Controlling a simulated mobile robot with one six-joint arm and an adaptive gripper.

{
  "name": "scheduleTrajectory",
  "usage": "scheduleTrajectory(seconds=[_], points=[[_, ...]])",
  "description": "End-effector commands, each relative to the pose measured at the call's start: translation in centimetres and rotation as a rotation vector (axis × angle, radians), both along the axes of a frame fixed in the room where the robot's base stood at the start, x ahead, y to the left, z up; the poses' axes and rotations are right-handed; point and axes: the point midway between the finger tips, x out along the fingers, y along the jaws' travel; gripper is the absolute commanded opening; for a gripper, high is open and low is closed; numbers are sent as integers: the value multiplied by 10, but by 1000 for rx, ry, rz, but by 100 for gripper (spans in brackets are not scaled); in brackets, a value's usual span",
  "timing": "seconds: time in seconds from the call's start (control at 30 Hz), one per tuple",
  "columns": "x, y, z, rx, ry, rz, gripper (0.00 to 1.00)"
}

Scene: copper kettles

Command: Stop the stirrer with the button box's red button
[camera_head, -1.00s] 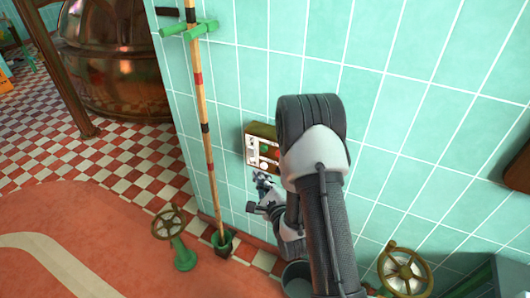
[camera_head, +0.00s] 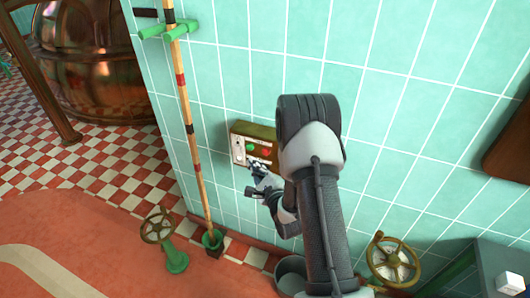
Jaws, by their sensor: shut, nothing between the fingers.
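The button box (camera_head: 240,128) is a small brass-coloured case with a pale front panel, fixed to the tiled wall in the middle of the view. A green button (camera_head: 251,148) shows on its panel, and the red button (camera_head: 266,152) sits to the right of it. My gripper (camera_head: 257,168) is shut and empty, just in front of the lower part of the panel, below the two buttons. It hides part of the panel's lower edge. I cannot tell whether its tips touch the box. The stirrer cannot be made out.
A striped pole (camera_head: 188,120) stands against the wall left of the box, in a green holder. Handwheels stand at lower left (camera_head: 157,226) and lower right (camera_head: 391,258). A grey bucket (camera_head: 291,270) is below my arm. A copper kettle (camera_head: 95,65) stands at the back left.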

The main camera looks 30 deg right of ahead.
Motion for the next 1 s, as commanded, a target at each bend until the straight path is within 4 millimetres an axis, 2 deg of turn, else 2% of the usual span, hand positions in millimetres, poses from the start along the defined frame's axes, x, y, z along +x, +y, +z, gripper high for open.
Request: scheduleTrajectory(seconds=[0.1, 0.33, 1.0], points=[[9, -12, -1, -1, -2, -2, 0], [18, -24, 0, -1, -1, -1, 0], [20, -25, 0, -1, 0, 0, 0]])
